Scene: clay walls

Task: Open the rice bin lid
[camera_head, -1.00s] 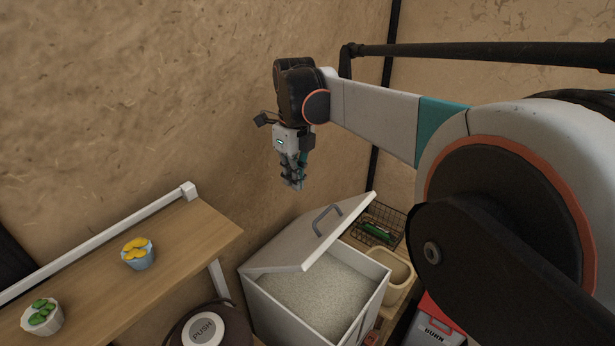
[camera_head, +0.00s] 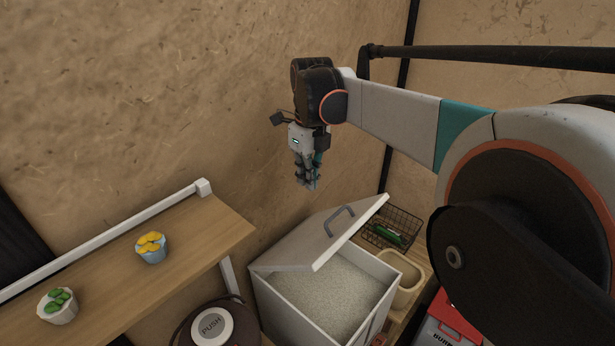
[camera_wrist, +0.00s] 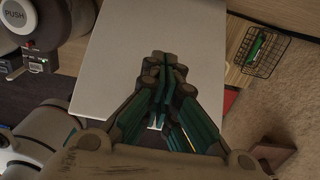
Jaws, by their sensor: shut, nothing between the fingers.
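The rice bin (camera_head: 318,312) is a white box in the lower middle of the head view, with pale rice (camera_head: 335,297) showing inside. Its white lid (camera_head: 305,242) is tilted up at a slant, open along the side facing me, with a grey handle (camera_head: 339,220) on top. The wrist view shows the lid's flat white face (camera_wrist: 118,55) below the fingers. My gripper (camera_head: 307,186) is shut and empty. It hangs above the lid, fingers down and apart from the handle in the head view.
A wooden shelf (camera_head: 190,250) on the left holds a cup of yellow things (camera_head: 150,247) and a cup of green things (camera_head: 57,305). A round bin marked PUSH (camera_head: 212,325) stands left of the rice bin. A wire basket (camera_head: 388,229) and a beige tub (camera_head: 402,279) stand to its right.

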